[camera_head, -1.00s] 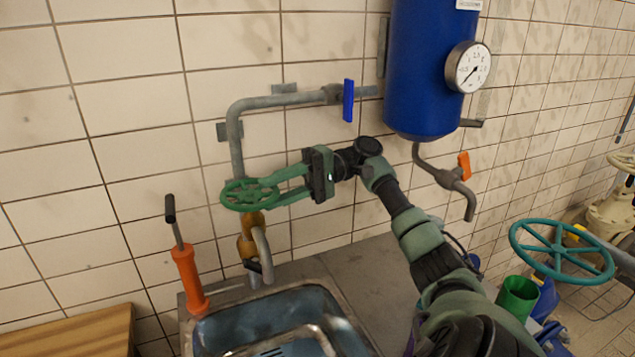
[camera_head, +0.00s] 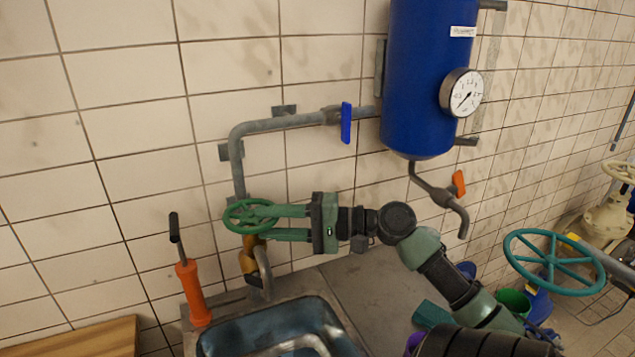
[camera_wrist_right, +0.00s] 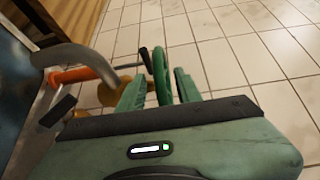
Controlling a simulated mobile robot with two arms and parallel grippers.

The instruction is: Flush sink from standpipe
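The green handwheel (camera_head: 236,217) sits on the standpipe (camera_head: 237,165), above a brass body with a curved grey spout (camera_head: 264,266) over the metal sink (camera_head: 270,320). My right gripper (camera_head: 268,222) reaches in from the right at the wheel. Its two fingers are parted. In the right wrist view, the wheel (camera_wrist_right: 161,72) shows nearly edge-on between the fingers (camera_wrist_right: 158,90), with narrow gaps beside it; contact is not clear. A blue lever (camera_head: 346,122) on the upper pipe hangs vertically. My left gripper is out of view.
A blue tank (camera_head: 425,80) with a gauge (camera_head: 462,92) hangs right of the pipe, with an orange-handled tap (camera_head: 458,183) below. An orange hand pump (camera_head: 190,290) stands left of the sink. A teal wheel (camera_head: 553,262) is at right.

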